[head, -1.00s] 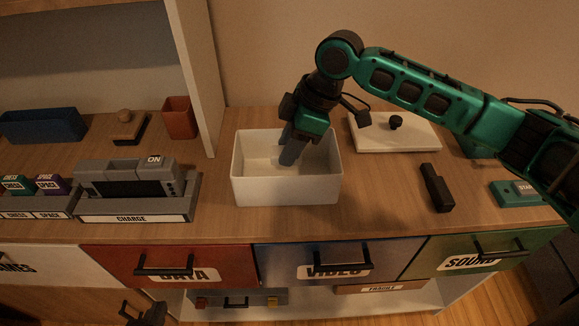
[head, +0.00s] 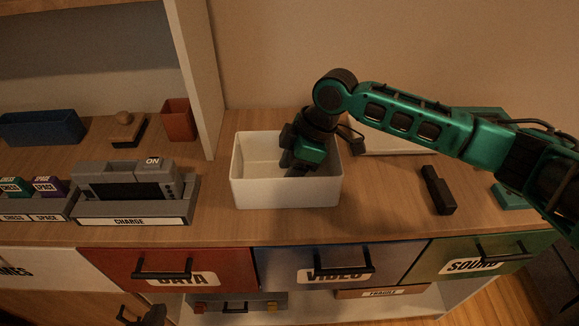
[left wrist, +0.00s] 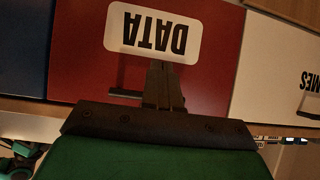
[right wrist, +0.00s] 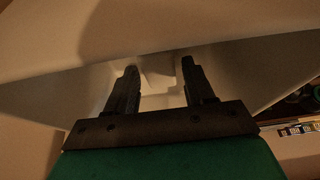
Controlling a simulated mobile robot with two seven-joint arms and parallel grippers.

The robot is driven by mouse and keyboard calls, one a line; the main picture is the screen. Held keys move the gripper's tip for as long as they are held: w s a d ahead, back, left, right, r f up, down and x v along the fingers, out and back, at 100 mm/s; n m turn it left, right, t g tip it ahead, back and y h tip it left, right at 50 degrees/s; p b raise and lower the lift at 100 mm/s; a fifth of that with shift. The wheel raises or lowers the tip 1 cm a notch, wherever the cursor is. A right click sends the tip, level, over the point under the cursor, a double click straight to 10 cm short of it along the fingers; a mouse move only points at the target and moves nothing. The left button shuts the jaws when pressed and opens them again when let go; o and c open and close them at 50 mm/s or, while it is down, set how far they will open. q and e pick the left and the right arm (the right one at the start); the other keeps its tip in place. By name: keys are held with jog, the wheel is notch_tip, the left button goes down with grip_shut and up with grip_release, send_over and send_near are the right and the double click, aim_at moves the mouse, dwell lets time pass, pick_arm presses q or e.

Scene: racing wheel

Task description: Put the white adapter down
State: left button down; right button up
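The white box (head: 285,193) stands open on the wooden counter. My right gripper (head: 298,168) reaches down into its right half, with the fingertips hidden behind the front wall. In the right wrist view the two fingers (right wrist: 158,78) are spread apart inside the box. A pale, blocky shape (right wrist: 162,76) shows between and beyond the fingertips; it may be the white adapter, but it blends with the white box. My left gripper (head: 128,312) is low at the bottom edge, in front of the red DATA drawer (head: 110,262). Its fingers (left wrist: 163,80) are together and empty.
The grey CHARGE dock (head: 135,208) stands left of the box. A black block (head: 438,190) lies to the right, with bare counter between. Drawers VIDEO (head: 320,258) and SOUND (head: 450,258) are shut below. A shelf side panel (head: 197,80) rises behind left.

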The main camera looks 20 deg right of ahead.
jog(key=shift+o, duration=0.6)
jog(key=shift+r, duration=0.1)
pick_arm(q)
jog(key=shift+s+a+r+p, duration=0.25)
jog(key=shift+a+p, duration=0.25)
jog(key=shift+p, duration=0.45)
pick_arm(e)
jog(key=v, duration=1.2)
pick_arm(q)
jog(key=shift+s, duration=0.15)
pick_arm(e)
jog(key=shift+s, duration=0.15)
